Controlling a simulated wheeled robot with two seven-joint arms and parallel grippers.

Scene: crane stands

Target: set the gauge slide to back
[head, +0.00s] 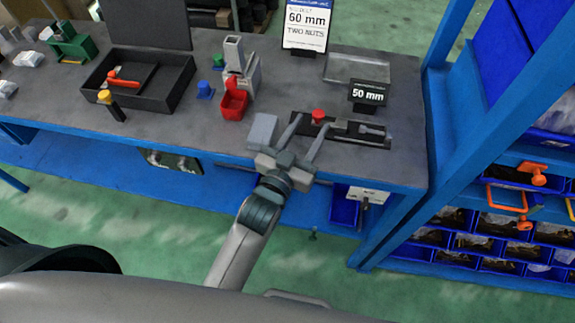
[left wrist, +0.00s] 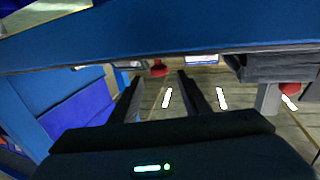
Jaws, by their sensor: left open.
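The gauge is a dark, low block (head: 348,141) lying near the front right of the bench, with a grey metal piece along it. A red knob (head: 318,115) stands at its left part; I take it for the slide's handle. My left gripper (head: 313,121) is open, its fingers pointing at the knob from the front. The fingertips lie about either side of the knob; whether they touch it I cannot tell. In the left wrist view a red knob (left wrist: 159,68) shows between the open fingers (left wrist: 158,82), at or beyond their tips. My right gripper is not in view.
A "50 mm" sign (head: 368,93) stands behind the gauge, with a clear tray (head: 356,69) beyond. A red bin (head: 234,103) and a grey block (head: 263,131) are to the left. A blue rack post (head: 430,100) borders the bench's right side.

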